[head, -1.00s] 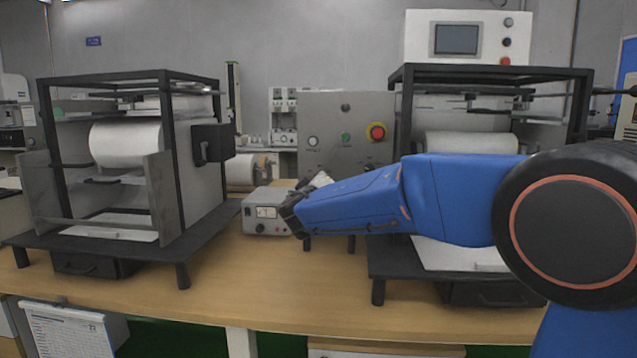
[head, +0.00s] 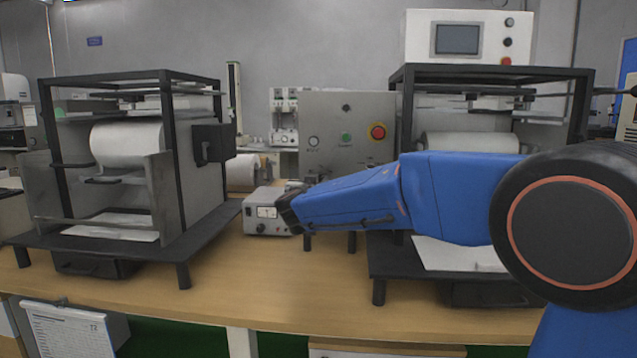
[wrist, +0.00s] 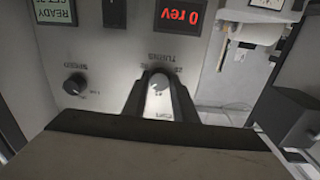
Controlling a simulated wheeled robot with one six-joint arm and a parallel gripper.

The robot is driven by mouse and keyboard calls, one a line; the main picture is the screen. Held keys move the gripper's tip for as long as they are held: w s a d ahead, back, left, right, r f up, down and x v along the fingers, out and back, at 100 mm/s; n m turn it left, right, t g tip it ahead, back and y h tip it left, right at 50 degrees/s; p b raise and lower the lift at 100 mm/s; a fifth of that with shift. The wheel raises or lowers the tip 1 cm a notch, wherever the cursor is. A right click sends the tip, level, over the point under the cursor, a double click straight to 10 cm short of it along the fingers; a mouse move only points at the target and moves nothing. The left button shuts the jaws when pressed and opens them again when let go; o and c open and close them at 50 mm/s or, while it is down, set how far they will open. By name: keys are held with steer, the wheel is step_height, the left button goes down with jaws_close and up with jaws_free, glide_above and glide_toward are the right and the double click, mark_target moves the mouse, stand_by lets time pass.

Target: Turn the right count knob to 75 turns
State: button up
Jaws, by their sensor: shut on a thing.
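In the wrist view, my gripper (wrist: 158,92) has its two dark fingers on either side of the right count knob (wrist: 158,82), a small grey knob on a light grey panel (wrist: 118,75), and is shut on it. A red digital readout (wrist: 180,16) near this knob shows 0 rev. A dark speed knob (wrist: 75,84) sits to the left. A green display (wrist: 53,11) reads READY, with a second line I cannot read surely. In the head view, my gripper's end (head: 288,208) overlaps the right side of a small grey box (head: 262,212); its fingers are hidden.
A black-framed machine with a white roll (head: 125,145) stands left of the box, and a similar one (head: 440,140) stands at right behind my arm. A grey control panel with a red button (head: 377,131) is behind. Bare wooden tabletop (head: 270,275) lies in front.

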steer(key=shift+f+m, duration=0.1)
steer(key=shift+m, duration=0.6)
steer(key=o, duration=1)
steer(key=shift+o, duration=0.2)
steer(key=s+a, duration=0.1)
steer(key=s, duration=1.6)
steer(key=shift+s+a, duration=0.2)
steer(key=shift+a, duration=0.05)
